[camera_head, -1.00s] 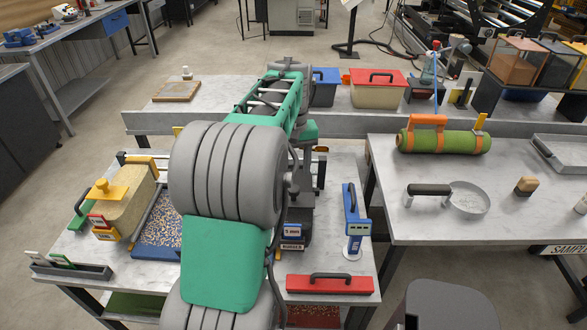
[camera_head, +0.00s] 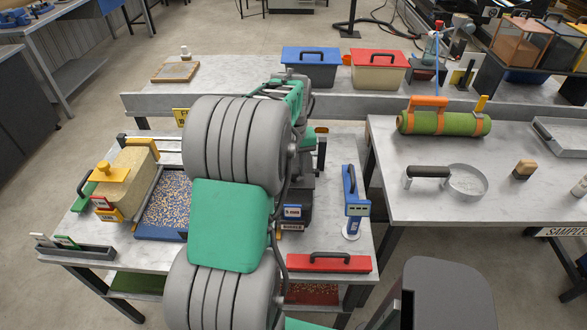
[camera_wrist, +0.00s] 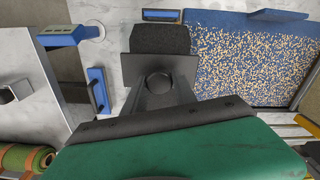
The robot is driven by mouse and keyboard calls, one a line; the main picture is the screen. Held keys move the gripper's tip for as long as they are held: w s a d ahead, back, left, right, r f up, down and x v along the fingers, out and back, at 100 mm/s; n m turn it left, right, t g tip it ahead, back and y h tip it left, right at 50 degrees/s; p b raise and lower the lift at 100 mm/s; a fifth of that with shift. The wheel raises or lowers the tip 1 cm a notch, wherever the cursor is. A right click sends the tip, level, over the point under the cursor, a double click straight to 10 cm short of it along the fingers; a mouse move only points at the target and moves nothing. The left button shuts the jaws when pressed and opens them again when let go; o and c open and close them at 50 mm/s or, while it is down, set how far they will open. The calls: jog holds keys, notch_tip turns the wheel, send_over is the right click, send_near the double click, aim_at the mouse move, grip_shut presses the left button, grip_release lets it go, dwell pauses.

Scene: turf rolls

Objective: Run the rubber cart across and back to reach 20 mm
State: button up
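The rubber cart (camera_head: 293,213) is a dark box with a blue-and-white display and a RUBBER label. It stands on the left bench, just right of the blue tray (camera_head: 148,232) of speckled granules, partly behind my arm. In the wrist view the dark cart (camera_wrist: 160,40) lies ahead, beside the tray (camera_wrist: 205,95), with its blue label on the far side. My gripper (camera_wrist: 160,85) is a dark shape over the cart's near side. Its fingers cannot be made out, nor whether they hold the cart. My arm hides it in the head view. The display number is too small to read surely.
A sand cart (camera_head: 125,172) with a yellow handle stands left of the tray. A blue gauge (camera_head: 356,208) stands right of the rubber cart; a red bar (camera_head: 330,262) lies at the bench front. A green turf roll (camera_head: 450,124) lies on the right bench.

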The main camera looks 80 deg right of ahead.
grip_shut()
dwell(1.0)
